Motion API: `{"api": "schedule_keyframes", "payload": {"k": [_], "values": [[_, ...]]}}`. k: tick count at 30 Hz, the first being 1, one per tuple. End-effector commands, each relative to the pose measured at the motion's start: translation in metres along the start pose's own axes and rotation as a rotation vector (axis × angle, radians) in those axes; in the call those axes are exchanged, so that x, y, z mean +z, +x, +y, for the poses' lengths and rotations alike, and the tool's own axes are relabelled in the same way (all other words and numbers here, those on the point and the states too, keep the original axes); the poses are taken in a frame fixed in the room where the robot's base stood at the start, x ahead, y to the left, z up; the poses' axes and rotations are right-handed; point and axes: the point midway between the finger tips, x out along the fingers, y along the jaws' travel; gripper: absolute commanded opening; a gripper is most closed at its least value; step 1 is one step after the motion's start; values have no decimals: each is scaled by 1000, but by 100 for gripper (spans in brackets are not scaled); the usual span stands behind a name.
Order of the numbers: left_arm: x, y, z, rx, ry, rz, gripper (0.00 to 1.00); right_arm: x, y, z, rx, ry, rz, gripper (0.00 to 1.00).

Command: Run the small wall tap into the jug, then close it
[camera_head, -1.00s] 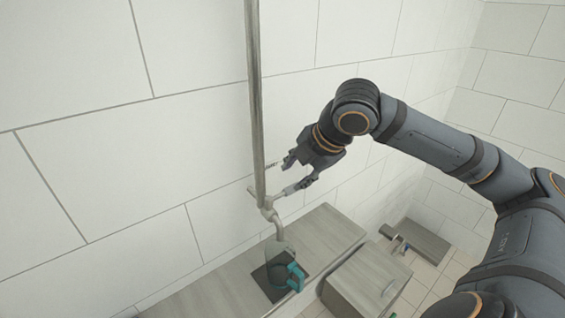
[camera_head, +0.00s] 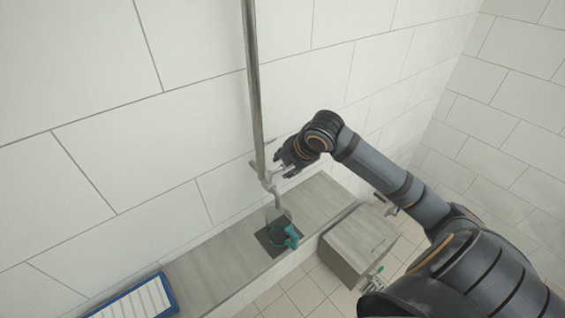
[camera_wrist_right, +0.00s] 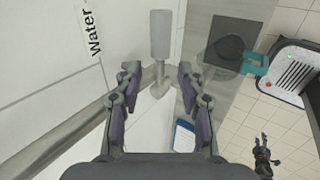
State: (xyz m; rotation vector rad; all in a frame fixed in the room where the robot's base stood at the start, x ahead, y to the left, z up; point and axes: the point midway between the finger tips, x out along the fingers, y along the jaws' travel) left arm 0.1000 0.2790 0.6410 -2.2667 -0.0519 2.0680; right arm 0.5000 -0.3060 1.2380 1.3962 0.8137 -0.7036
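The small grey wall tap (camera_head: 267,181) sits at the foot of a vertical pipe, its spout pointing down over the jug. The clear jug (camera_head: 278,218) with a teal handle (camera_head: 292,238) stands upright on a dark square mat (camera_head: 272,249); I cannot tell its water level or whether water runs. My right gripper (camera_head: 279,167) is at the tap, just right of the pipe. In the right wrist view its fingers (camera_wrist_right: 157,77) are apart, with a light grey tap part (camera_wrist_right: 160,36) between and beyond them; contact is unclear. A small dark gripper, apparently my left (camera_wrist_right: 264,150), shows at lower right.
The vertical pipe (camera_head: 253,90) rises beside my right gripper. A grey ledge (camera_head: 215,272) runs along the tiled wall. A blue-framed panel (camera_head: 140,302) is at lower left, a grey box (camera_head: 360,243) at right. The right wrist view shows a "Water" label (camera_wrist_right: 92,32).

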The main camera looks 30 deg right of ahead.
Motion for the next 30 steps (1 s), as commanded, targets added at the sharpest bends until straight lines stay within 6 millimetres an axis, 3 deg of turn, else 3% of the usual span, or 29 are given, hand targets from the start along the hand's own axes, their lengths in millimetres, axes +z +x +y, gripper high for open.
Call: {"api": "schedule_keyframes", "payload": {"k": [6,16,24,30], "values": [[3,-4,0,0,0,-6,47,-1,15,0,-2,0,2,39],[-10,-4,0,0,-1,15,47,0,18,-1,-3,-2,0,39],[-10,-4,0,0,-1,14,47,-1,18,-1,-3,-2,0,3],[-8,-4,0,0,-1,11,47,-1,18,-1,-2,-2,0,0]]}}
